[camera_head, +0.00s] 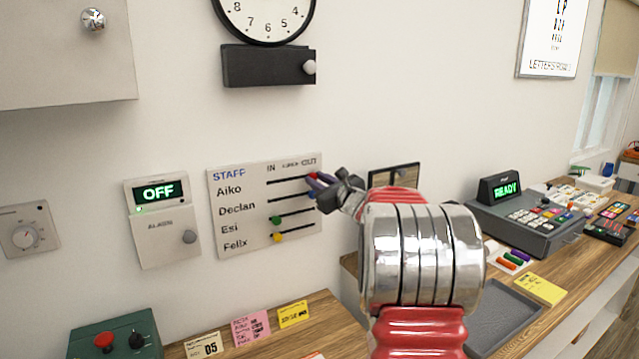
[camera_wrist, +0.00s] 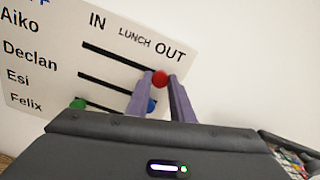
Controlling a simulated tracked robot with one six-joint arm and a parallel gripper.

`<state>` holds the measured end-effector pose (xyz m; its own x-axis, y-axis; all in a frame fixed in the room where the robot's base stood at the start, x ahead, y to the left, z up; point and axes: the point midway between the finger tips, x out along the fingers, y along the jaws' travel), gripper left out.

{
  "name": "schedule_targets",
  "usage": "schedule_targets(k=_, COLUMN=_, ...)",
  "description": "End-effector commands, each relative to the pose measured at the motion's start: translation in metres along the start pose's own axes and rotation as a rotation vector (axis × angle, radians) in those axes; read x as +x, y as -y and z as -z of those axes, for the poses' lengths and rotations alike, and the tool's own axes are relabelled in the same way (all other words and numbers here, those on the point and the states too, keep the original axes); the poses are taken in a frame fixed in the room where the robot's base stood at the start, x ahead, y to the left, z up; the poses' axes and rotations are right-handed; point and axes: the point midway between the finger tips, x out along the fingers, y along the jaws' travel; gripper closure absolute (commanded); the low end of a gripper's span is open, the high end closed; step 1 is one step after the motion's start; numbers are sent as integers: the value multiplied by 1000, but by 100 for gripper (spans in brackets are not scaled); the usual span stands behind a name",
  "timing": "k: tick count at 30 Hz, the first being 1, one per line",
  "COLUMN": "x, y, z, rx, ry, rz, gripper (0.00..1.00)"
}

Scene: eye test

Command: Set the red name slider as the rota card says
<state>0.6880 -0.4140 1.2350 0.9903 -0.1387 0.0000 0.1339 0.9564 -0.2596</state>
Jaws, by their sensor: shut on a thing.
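The white STAFF board (camera_head: 240,215) has rows Aiko, Declan, Esi and Felix, with columns IN, LUNCH and OUT. The red slider knob (camera_wrist: 160,77) is at the right end of the top slot, Aiko's row, below OUT. It also shows in the head view (camera_head: 312,175). My gripper (camera_wrist: 161,80) has its purple fingers on either side of the red knob and is shut on it. In the head view my gripper (camera_head: 318,183) partly covers the board's right edge. None of the small cards can be read clearly as the rota card.
The blue knob (camera_wrist: 151,105) is just below, at its slot's right end, close to my fingers. The green knob (camera_head: 276,220) and yellow knob (camera_head: 278,237) are farther left. A pink card (camera_head: 250,328) and yellow card (camera_head: 293,314) stand on the counter below.

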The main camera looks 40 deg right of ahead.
Motion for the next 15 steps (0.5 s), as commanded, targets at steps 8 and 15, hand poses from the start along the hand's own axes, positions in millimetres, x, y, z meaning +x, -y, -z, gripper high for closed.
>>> schedule_targets(k=8, x=3, y=-1, z=-2, rx=1, ry=3, rz=-5, gripper=100)
schedule_targets(k=15, x=3, y=-1, z=-1, rx=1, ry=2, rz=-4, gripper=72)
